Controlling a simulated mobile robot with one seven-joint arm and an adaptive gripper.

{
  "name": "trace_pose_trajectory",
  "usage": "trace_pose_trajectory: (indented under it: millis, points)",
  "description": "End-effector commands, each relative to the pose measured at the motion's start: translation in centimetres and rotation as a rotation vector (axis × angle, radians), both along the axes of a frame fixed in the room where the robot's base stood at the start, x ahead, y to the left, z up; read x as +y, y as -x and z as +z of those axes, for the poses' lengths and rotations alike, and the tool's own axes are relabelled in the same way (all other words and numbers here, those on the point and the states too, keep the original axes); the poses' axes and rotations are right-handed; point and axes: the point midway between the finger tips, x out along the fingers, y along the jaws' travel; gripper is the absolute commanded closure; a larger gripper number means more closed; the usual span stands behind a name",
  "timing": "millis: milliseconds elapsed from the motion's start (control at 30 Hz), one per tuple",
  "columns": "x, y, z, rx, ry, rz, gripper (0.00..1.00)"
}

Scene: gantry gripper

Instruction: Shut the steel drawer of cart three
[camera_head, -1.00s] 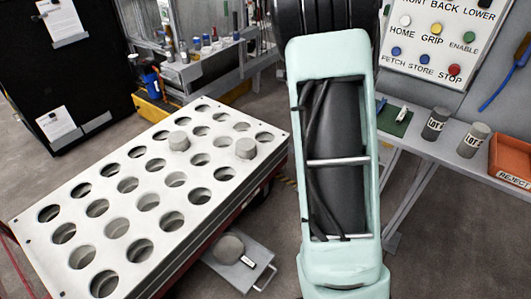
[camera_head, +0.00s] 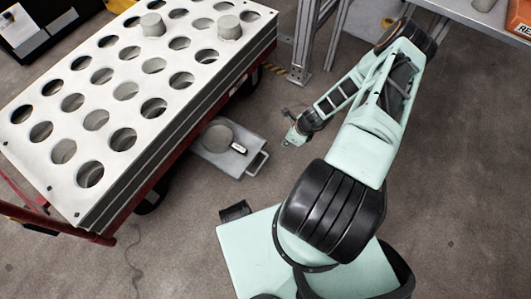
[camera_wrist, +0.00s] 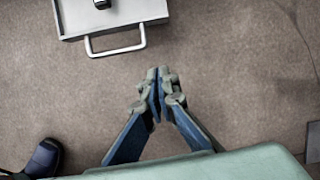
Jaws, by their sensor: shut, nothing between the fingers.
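The steel drawer (camera_head: 217,158) juts out from the right side of the cart (camera_head: 113,113), low down, with a round grey item (camera_head: 217,138) and a small dark-and-white object lying in it. Its handle (camera_head: 258,163) is a metal loop on the front edge, facing my arm. In the wrist view the drawer front (camera_wrist: 110,12) is at the top and the handle (camera_wrist: 115,45) hangs below it. My gripper (camera_wrist: 156,75) is shut and empty, apart from the handle, below and to its right. In the head view my gripper (camera_head: 288,141) is right of the drawer. I cannot read a number on the cart.
The cart's top is a white plate with many round holes and two grey cylinders (camera_head: 152,24) (camera_head: 229,27) in it. A frame leg (camera_head: 303,50) stands behind my gripper. A bench (camera_head: 480,14) is at upper right. Bare floor (camera_head: 215,185) lies before the drawer.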

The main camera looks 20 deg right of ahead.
Motion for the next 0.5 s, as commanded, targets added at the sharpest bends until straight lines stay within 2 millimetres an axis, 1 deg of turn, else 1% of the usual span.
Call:
trace_pose_trajectory:
  millis: [33,133,267,333,467,500]
  points:
    - [0.9,0.2,-1.2,-0.004,-0.028,-0.032,1.0]
    - [1.9,0.3,-1.9,-0.011,-0.057,-0.069,1.0]
    - [2.4,0.1,-2.5,-0.014,-0.068,-0.085,1.0]
    - [2.6,-0.1,-3.2,-0.013,-0.068,-0.083,1.0]
    - [3.1,-0.7,-5.4,-0.013,-0.067,-0.081,1.0]
    - [3.3,-0.9,-6.2,-0.012,-0.068,-0.081,1.0]
